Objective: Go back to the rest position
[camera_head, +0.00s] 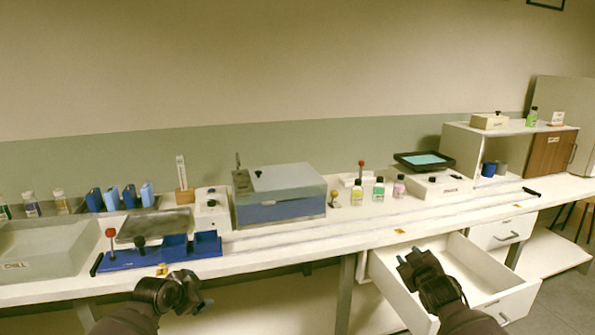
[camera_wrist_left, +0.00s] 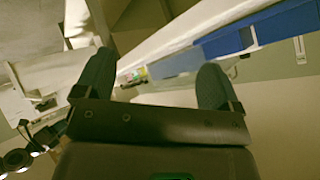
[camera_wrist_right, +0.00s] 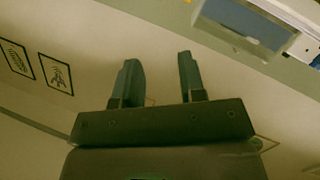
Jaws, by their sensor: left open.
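My left gripper (camera_head: 194,292) is low in front of the bench's left part, beside the blue rack (camera_head: 150,258). In the left wrist view its two fingers (camera_wrist_left: 155,80) stand wide apart with nothing between them. My right gripper (camera_head: 404,263) is in front of the bench, over the left side of the open drawer (camera_head: 480,262). In the right wrist view its fingers (camera_wrist_right: 158,80) are apart, with a narrower gap and nothing between them. Both grippers are clear of the bottles.
Several small bottles (camera_head: 379,190) stand mid-bench near a lidded box (camera_head: 278,195) and a dark-rimmed tray (camera_head: 424,161). A grey basin (camera_head: 45,250) is at left. A shelf unit (camera_head: 458,145) with a green bottle (camera_head: 531,117) on top is at right. The open drawer juts out.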

